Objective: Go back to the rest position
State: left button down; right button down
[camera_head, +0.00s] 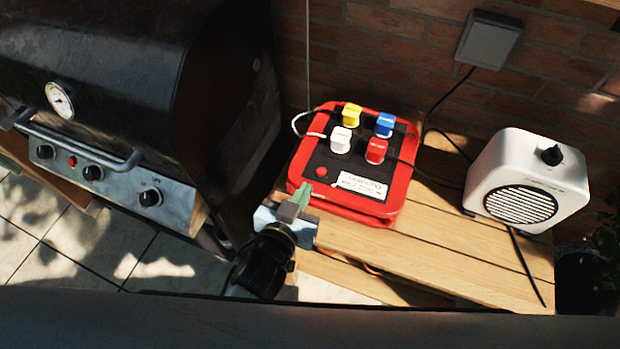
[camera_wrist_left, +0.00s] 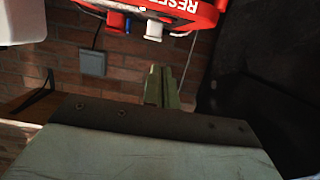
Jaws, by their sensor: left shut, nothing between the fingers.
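My left gripper (camera_head: 301,194) is shut and empty at the front left corner of the red box (camera_head: 395,203). Its greenish fingers point toward the box; I cannot tell whether they touch it. In the left wrist view the shut fingers (camera_wrist_left: 162,85) show below the box (camera_wrist_left: 205,14), which appears upside down. The box has yellow, blue, white and red plugs on its dark top, a red button and a white label. My right gripper is not in view.
The box stands on a slatted wooden table (camera_head: 430,245). A black grill (camera_head: 130,90) fills the left. A grey wall box (camera_head: 489,39) hangs on the brick wall. The table's front is clear.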

pick_arm(q)
jog(key=shift+s+a+r, duration=0.1)
jog(key=shift+s+r, duration=0.05)
jog(key=shift+s, duration=0.2)
dwell(0.3)
jog(key=s+a+f+n+g+y, duration=0.1)
jog(key=s+a+g+y, duration=0.1)
jog(key=a, duration=0.4)
jog(key=s+a+f+n+g+y, duration=0.1)
jog(key=s+a+n+g+y, duration=0.15)
jog(key=a, duration=0.45)
jog(key=s+a+r+m+g, duration=0.2)
jog(key=s+a+g, duration=0.4)
jog(key=s, duration=0.5)
notch_tip(320, 180, down, 24)
jog(key=s+g, duration=0.1)
jog(key=g, duration=0.1)
jog(key=s+a+f, duration=0.2)
jog(key=s+f, duration=1.5)
jog(key=shift+s+a+g+b, duration=0.15)
jog(key=shift+g+b, duration=0.15)
jog(key=shift+g, duration=0.15)
